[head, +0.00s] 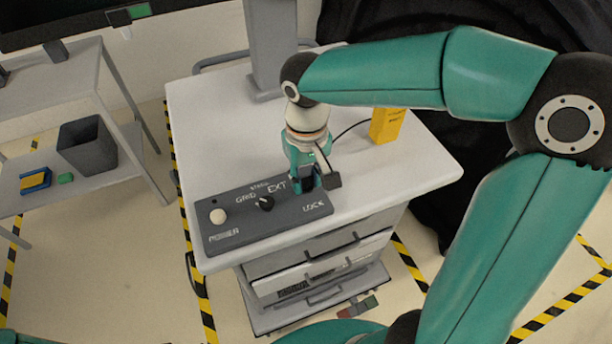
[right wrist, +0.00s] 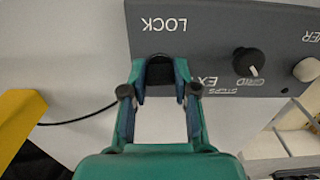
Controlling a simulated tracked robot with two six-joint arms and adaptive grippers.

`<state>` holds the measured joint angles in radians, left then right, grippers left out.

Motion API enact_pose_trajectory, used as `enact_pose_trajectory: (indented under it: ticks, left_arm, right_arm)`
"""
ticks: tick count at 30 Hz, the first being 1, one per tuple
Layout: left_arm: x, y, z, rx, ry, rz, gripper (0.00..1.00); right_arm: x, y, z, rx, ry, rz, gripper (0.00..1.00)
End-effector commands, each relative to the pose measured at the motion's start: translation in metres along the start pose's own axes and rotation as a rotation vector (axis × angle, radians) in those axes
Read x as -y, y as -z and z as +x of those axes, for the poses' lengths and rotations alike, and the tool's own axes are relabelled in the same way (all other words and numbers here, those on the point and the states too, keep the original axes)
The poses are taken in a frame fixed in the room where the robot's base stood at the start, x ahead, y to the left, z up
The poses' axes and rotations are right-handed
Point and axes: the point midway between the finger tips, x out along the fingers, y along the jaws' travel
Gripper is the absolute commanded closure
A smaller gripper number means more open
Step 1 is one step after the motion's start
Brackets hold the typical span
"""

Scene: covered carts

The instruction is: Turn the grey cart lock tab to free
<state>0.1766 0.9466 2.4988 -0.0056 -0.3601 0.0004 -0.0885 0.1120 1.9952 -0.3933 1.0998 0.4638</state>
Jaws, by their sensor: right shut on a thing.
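The grey cart (head: 210,120) has a light top with a dark grey control panel (head: 266,228) along its front edge. In the head view my right gripper (head: 307,184) points down at the panel's right end, by the LOCK label, and hides the lock tab. In the right wrist view the dark lock tab (right wrist: 160,70) sits between the fingertips of my right gripper (right wrist: 161,86), which is shut on it. How far the tab is turned cannot be told. My left gripper is not in view.
The panel also bears a black knob (head: 265,203) and a white button (head: 217,216). A yellow box (head: 386,125) with a black cable stands behind the gripper. A grey column (head: 270,50) rises at the back. A shelf with a dark bin (head: 87,145) stands left.

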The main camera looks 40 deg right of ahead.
Motion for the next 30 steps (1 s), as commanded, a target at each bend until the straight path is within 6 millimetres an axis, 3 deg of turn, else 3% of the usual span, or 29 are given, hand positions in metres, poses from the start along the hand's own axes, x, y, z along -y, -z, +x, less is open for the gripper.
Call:
enact_pose_trajectory:
  ticks: [8, 30]
  left_arm:
    - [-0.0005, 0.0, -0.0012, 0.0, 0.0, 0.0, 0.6]
    - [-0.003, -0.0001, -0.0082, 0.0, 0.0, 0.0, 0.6]
  right_arm:
    - [0.0013, 0.0003, -0.0007, -0.001, 0.001, -0.171, 1.0]
    - [0.0013, 0.0005, -0.0012, -0.002, 0.001, -0.865, 1.0]
